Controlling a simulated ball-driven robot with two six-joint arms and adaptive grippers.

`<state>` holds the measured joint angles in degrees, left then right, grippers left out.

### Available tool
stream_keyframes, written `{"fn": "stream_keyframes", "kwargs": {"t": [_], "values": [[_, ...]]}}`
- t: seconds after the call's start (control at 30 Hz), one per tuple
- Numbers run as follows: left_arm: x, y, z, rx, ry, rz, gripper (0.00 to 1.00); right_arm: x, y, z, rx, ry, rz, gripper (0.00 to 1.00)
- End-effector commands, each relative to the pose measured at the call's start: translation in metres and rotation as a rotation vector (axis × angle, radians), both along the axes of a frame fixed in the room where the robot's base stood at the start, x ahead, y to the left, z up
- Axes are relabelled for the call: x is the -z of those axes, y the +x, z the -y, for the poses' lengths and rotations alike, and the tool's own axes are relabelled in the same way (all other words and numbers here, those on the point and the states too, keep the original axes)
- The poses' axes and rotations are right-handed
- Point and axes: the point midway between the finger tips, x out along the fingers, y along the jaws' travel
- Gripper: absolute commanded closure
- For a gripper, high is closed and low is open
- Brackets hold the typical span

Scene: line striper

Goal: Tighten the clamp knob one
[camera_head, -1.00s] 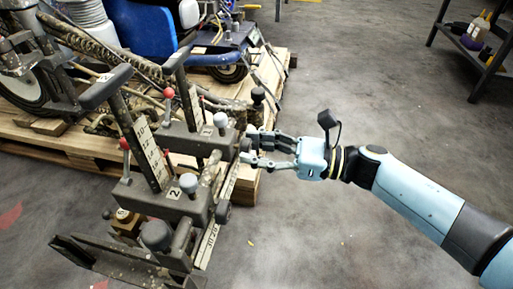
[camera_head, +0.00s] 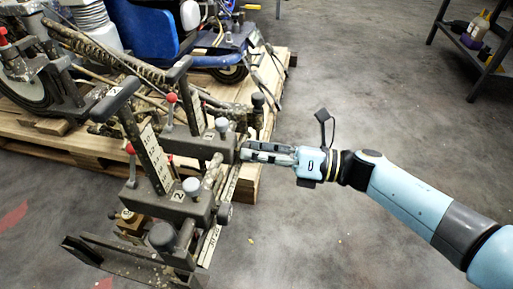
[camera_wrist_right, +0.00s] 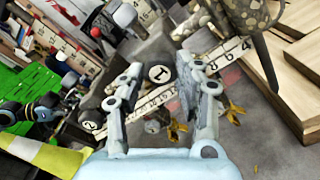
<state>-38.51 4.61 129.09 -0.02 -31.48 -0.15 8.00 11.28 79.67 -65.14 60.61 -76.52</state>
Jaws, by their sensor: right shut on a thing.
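The line striper's front clamp assembly (camera_head: 185,205) stands at the left in the head view, with two dark clamp blocks. The farther block (camera_head: 205,146) faces my right gripper (camera_head: 243,151). Clamp knob one (camera_wrist_right: 158,73), dark with a white disc marked 1, sits between the fingers of my right gripper (camera_wrist_right: 160,98) in the right wrist view. The fingers are shut on it; in the head view they hide it. Knob two (camera_wrist_right: 90,120), marked 2, is to its lower left in the wrist view, apart from the fingers. My left gripper is not in view.
Red-tipped levers (camera_head: 171,98) and upright handles rise from the clamps. A wooden pallet (camera_head: 75,148) carries the striper behind them. A dark shelf (camera_head: 480,52) with bottles stands at the far right. The grey floor (camera_head: 340,60) around my right arm is mostly clear.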

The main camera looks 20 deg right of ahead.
Motion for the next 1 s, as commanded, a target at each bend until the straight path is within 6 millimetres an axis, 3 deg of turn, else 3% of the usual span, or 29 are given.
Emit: {"fn": "stream_keyframes", "kwargs": {"t": [0.47,0.9,1.0], "values": [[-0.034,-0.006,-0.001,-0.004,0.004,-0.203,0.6,-0.003,0.0,0.0,0.001,0.252,-0.374,0.99],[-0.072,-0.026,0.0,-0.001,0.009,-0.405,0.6,-0.003,0.0,0.0,0.002,0.487,-0.721,0.99],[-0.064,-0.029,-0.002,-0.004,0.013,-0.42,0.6,-0.003,0.0,0.0,0.002,0.54,-0.8,0.99]]}}
